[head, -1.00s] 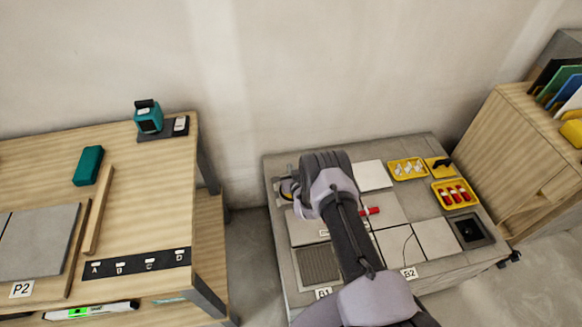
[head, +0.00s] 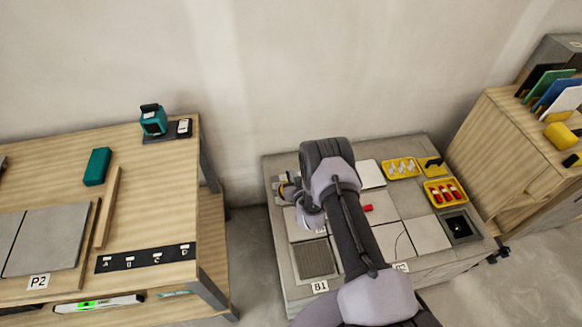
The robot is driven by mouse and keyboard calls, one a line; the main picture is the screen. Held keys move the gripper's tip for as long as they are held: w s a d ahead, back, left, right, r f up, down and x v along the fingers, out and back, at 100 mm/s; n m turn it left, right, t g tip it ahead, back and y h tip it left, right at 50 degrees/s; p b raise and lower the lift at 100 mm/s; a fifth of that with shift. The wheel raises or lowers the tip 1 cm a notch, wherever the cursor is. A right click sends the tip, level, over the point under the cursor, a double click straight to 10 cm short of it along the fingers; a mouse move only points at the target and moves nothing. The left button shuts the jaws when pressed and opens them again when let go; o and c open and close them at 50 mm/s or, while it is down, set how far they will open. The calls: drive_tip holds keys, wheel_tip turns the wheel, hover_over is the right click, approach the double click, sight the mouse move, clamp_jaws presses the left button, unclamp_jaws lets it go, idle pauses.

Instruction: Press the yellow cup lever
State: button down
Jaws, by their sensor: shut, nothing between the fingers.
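A small yellow part (head: 282,188), likely on the cup lever, shows at the left rear of the low tiled platform (head: 280,160). It is partly covered by my wrist, so the lever's shape and position cannot be made out. My gripper (head: 291,193) is shut and empty, at the left of my wrist, close beside the yellow part. Its fingertips are mostly hidden, and I cannot tell whether they touch the lever.
The platform also holds pale tiles (head: 427,234), a red item (head: 367,208), a yellow tray with white pieces (head: 402,168) and one with red pieces (head: 445,191). A wooden workbench (head: 160,220) stands left, a wooden cabinet (head: 490,130) right. Floor shows between bench and platform.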

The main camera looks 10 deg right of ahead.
drive_tip(key=shift+p+v, duration=0.3)
drive_tip(key=shift+v, duration=1.05)
drive_tip(key=shift+f, duration=0.1)
drive_tip(key=w+d+r+m+g+h, duration=0.1)
drive_tip(key=w+r, duration=0.1)
drive_tip(key=r, duration=1.2)
drive_tip(key=w+d+r+m+g, duration=0.1)
drive_tip(key=w+r+m, duration=0.1)
drive_tip(key=r, duration=1.1)
drive_tip(key=s+a+r+m+g, duration=0.1)
drive_tip(key=s+a+r+g, duration=0.15)
drive_tip(key=s+r, duration=1.55)
drive_tip(key=s+a+r+g+y, duration=0.1)
drive_tip(key=s, duration=1)
drive_tip(key=s+a+r+g+y, duration=0.1)
drive_tip(key=s+a+g, duration=0.1)
drive_tip(key=s, duration=0.9)
drive_tip(key=shift+s+a+m+y, duration=0.25)
drive_tip(key=shift+s+m+y, duration=0.05)
drive_tip(key=shift+s+m, duration=0.1)
